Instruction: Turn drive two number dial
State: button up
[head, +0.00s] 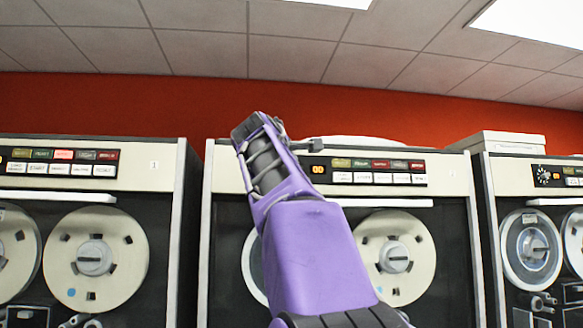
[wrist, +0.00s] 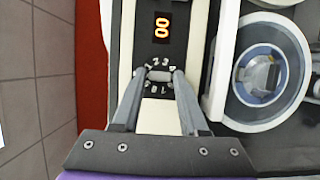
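The middle tape drive (head: 455,195) has a cream panel with an orange "00" display (head: 318,169). The number dial (wrist: 159,75) is a small light grey knob with white numerals around it, seen in the wrist view just below the orange "00" display (wrist: 162,27).
A drive marked 1 (head: 153,165) stands to the left, and another drive (head: 488,205) to the right with its own dial (head: 545,175). Rows of buttons (head: 380,178) lie right of the middle display. A reel (wrist: 262,75) is close beside the right finger.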

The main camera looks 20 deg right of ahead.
jog(key=shift+o, duration=1.4)
jog(key=b+v, duration=0.6)
jog(key=v, duration=1.1)
jog(key=shift+s, duration=0.25)
